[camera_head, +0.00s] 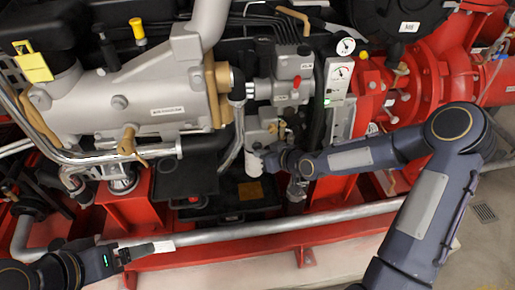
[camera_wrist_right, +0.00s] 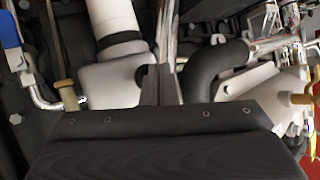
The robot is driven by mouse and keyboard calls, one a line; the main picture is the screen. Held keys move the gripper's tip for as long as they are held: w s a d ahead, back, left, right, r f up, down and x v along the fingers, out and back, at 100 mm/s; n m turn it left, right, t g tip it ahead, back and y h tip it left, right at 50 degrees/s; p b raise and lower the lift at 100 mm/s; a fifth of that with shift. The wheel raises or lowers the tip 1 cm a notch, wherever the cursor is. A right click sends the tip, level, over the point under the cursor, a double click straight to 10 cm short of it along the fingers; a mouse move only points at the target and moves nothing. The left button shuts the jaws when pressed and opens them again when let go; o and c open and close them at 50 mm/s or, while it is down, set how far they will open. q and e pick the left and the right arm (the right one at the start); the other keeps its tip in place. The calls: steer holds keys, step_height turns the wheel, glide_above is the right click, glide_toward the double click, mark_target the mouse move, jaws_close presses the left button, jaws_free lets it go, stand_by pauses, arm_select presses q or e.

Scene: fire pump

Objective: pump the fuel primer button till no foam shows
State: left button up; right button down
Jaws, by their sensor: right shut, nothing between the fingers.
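The grey fuel filter housing (camera_head: 262,128) stands on the engine at the centre of the head view, with a white cylinder (camera_head: 254,165) below it. I cannot make out the primer button or any foam for certain. My right gripper (camera_head: 266,157) is shut and empty beside the lower part of the housing; whether it touches is unclear. In the right wrist view its dark body fills the bottom, with the fingers (camera_wrist_right: 168,88) pointing up beside a pale block (camera_wrist_right: 118,77) and a white cylinder (camera_wrist_right: 112,18). My left gripper (camera_head: 150,250) is low at the left, away from the housing.
A silver pipe (camera_head: 230,233) runs across the front of the red frame (camera_head: 290,243). A gauge panel (camera_head: 338,80) stands right of the housing, and red pump pipework (camera_head: 430,75) lies further right. A large grey manifold (camera_head: 130,100) occupies the left. Pale floor shows in front.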

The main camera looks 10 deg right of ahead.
steer(key=shift+w, duration=0.9)
stand_by(0.7)
stand_by(0.3)
steer(key=shift+s+b, duration=0.45)
steer(key=shift+s, duration=0.85)
steer(key=shift+s, duration=0.1)
steer(key=s+b, duration=0.1)
steer(key=s, duration=0.3)
steer(key=shift+s, duration=0.4)
